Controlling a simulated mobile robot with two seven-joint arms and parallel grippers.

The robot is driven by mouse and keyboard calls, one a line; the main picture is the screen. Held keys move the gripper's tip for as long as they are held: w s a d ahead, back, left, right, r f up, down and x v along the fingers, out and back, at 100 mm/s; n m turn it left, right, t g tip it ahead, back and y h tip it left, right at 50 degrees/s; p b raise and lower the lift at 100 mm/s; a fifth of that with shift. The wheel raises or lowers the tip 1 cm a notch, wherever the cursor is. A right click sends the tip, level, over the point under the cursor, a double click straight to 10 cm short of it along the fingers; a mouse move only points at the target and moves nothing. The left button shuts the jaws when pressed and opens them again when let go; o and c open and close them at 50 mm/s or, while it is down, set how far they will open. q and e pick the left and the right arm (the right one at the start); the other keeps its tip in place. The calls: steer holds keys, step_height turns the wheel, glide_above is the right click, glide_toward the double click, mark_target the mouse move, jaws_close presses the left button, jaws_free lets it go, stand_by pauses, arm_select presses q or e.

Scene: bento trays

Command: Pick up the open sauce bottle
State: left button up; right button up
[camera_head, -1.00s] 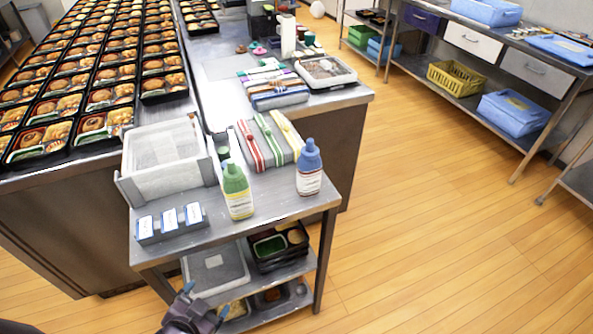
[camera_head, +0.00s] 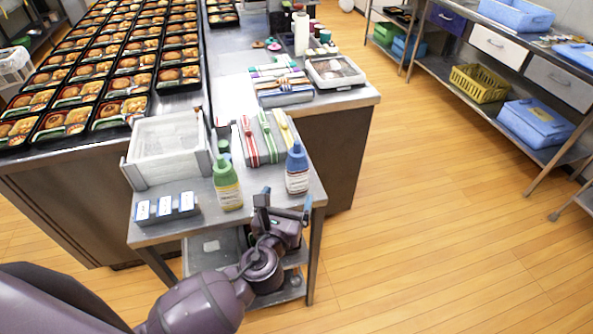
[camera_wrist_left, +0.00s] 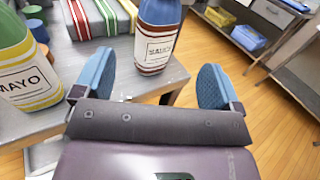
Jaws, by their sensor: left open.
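A bottle with a blue top and a white label (camera_head: 297,174) stands upright near the right edge of the small steel cart. It also shows in the left wrist view (camera_wrist_left: 157,45), its top cut off. A green-topped bottle with a yellow-banded label (camera_head: 228,186) stands to its left; the left wrist view shows its MAYO label (camera_wrist_left: 25,75). I cannot tell which bottle is open. My left gripper (camera_head: 286,203) is open and empty at the cart's front edge, just in front of the blue-topped bottle. In the left wrist view that bottle appears ahead, between the spread blue fingers (camera_wrist_left: 155,80).
The cart top (camera_head: 262,203) also carries a white bin (camera_head: 150,172), striped boxes (camera_head: 262,150) and a holder with labelled blocks (camera_head: 165,208). A small green object (camera_head: 223,147) is behind the green-topped bottle. The floor (camera_head: 430,220) right of the cart is clear.

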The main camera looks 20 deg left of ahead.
mark_target(297, 141)
arm_select(q)
steer(key=w, duration=0.4)
steer(key=shift+w, duration=0.35)
steer(key=shift+w+a, duration=0.15)
steer(key=shift+w, duration=0.55)
steer(key=w, duration=0.4)
steer(key=shift+a+f, duration=0.1)
steer(key=shift+a, duration=0.2)
steer(key=shift+w, duration=0.25)
steer(key=shift+c, duration=0.3)
steer(key=c, duration=0.7)
steer(key=shift+r, duration=0.4)
step_height(297, 141, up, 9)
steer(key=p, duration=0.3)
steer(key=shift+r, duration=0.1)
steer(key=shift+r+p, duration=1.1)
steer(key=shift+r, duration=4)
arm_select(e)
step_height(297, 141, up, 6)
steer(key=w, duration=0.1)
